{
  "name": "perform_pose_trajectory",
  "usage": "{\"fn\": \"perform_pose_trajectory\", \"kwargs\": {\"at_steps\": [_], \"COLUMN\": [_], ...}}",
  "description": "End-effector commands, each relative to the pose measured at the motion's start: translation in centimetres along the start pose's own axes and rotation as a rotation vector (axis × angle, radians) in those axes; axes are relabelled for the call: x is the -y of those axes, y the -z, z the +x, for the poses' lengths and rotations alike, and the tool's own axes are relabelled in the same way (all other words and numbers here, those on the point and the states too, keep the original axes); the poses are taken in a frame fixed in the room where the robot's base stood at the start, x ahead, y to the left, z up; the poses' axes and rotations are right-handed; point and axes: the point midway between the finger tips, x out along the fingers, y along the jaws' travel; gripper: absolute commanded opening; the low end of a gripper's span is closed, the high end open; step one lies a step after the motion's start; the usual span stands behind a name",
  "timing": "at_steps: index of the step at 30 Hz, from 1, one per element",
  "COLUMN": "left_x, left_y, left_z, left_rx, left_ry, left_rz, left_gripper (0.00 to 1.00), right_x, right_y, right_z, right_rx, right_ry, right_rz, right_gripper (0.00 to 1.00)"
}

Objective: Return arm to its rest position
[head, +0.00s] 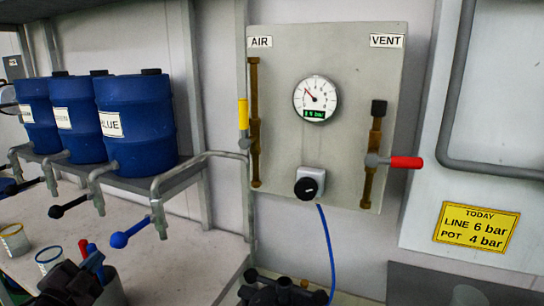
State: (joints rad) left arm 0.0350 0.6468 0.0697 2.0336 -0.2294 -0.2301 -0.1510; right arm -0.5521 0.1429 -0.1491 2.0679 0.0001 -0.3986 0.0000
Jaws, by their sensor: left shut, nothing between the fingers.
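My left gripper (80,275) is the dark shape at the bottom left of the head view, low over the bench. It is shut, with nothing seen between its fingers. It partly covers a grey holder (112,292) with red and blue tool handles sticking up. My right gripper is not in view.
Several blue drums (138,120) with lever taps stand on a shelf at left. Two small cups (50,258) are on the bench (185,262). The panel (280,130) carries a gauge (316,98), yellow and red valve handles and a black knob. A blue hose (328,250) hangs down.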

Motion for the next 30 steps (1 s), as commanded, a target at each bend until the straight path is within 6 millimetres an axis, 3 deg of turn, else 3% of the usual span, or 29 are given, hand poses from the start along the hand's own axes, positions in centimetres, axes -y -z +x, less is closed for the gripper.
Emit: {"fn": "perform_pose_trajectory", "kwargs": {"at_steps": [3,7,12,15,18,22,30], "left_x": [-6.1,-12.5,-20.0,-23.3,-25.3,-26.4,-26.6], "left_y": [-1.6,-2.3,-1.3,0.0,0.9,0.9,0.6], "left_z": [-3.9,-8.7,-16.0,-20.3,-23.7,-26.7,-28.1], "left_rx": [0.133,0.274,0.434,0.511,0.576,0.638,0.665], "left_ry": [-0.097,-0.189,-0.287,-0.319,-0.334,-0.337,-0.344], "left_rz": [-0.254,-0.481,-0.705,-0.805,-0.863,-0.896,-0.894], "left_gripper": [0.00,0.00,0.00,0.00,0.00,0.00,0.00], "right_x": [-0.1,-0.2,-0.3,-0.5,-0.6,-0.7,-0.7], "right_y": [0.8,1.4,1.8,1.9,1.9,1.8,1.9], "right_z": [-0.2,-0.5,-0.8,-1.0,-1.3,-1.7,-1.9], "right_rx": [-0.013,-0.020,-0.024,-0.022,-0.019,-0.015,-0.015], "right_ry": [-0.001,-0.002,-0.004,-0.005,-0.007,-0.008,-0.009], "right_rz": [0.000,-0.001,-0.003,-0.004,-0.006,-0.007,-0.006], "right_gripper": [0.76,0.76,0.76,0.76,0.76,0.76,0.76]}}
